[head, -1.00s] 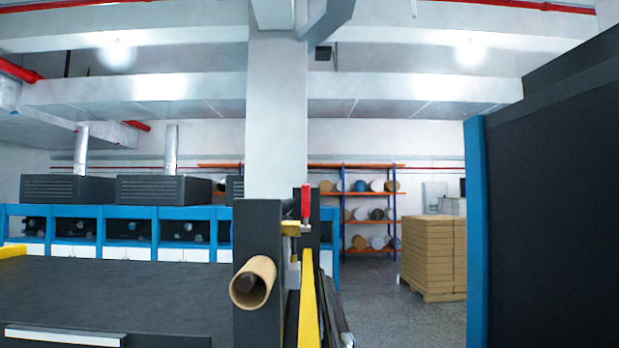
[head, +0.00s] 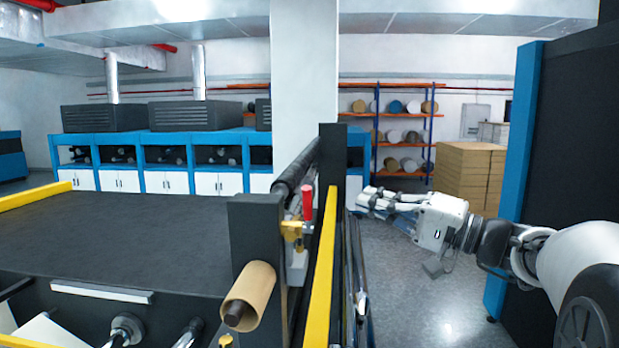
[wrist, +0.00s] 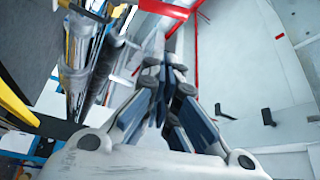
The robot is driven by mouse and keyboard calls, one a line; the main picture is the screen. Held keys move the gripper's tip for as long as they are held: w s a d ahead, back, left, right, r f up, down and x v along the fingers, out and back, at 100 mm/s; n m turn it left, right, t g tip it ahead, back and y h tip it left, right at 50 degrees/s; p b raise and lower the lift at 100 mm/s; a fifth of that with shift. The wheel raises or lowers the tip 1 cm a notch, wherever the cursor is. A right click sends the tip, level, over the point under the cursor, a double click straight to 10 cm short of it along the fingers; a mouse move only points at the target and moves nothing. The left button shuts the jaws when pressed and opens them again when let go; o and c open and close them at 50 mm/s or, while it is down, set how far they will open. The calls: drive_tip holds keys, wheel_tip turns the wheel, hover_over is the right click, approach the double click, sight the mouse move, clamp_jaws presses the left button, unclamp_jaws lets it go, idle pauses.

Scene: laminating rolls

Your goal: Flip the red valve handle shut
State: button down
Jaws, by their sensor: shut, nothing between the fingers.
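The red valve handle (head: 307,203) stands upright on a brass valve body (head: 293,231), on the dark machine post in the head view. My gripper (head: 362,199) is to the right of the handle, apart from it, over the gap beside the machine. It points left and its fingers are closed with nothing between them. In the wrist view the gripper (wrist: 160,80) fills the middle, its blue-padded fingers drawn together. I cannot make out the valve handle in the wrist view.
A yellow rail (head: 322,270) runs between the valve and my arm. A cardboard tube (head: 250,295) sticks out below the valve. A dark panel with a blue edge (head: 515,180) stands at right. Stacked boxes (head: 468,175) and a roll rack are behind. Grey floor is clear beyond my gripper.

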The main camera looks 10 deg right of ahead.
sight(308, 209)
drive_tip(key=w+a+p, duration=0.4)
drive_tip(key=w+a, duration=0.1)
drive_tip(key=a, duration=0.2)
drive_tip(key=shift+a+r, duration=0.2)
drive_tip(key=shift+r, duration=0.05)
idle(0.8)
drive_tip(key=shift+s, duration=0.15)
drive_tip(key=shift+f+t+b, duration=0.2)
drive_tip(key=shift+t+b, duration=0.1)
drive_tip(key=shift+b, duration=0.5)
drive_tip(key=shift+s+a+r+b, duration=0.1)
drive_tip(key=shift+s+b, duration=0.05)
drive_tip(key=shift+b, duration=0.35)
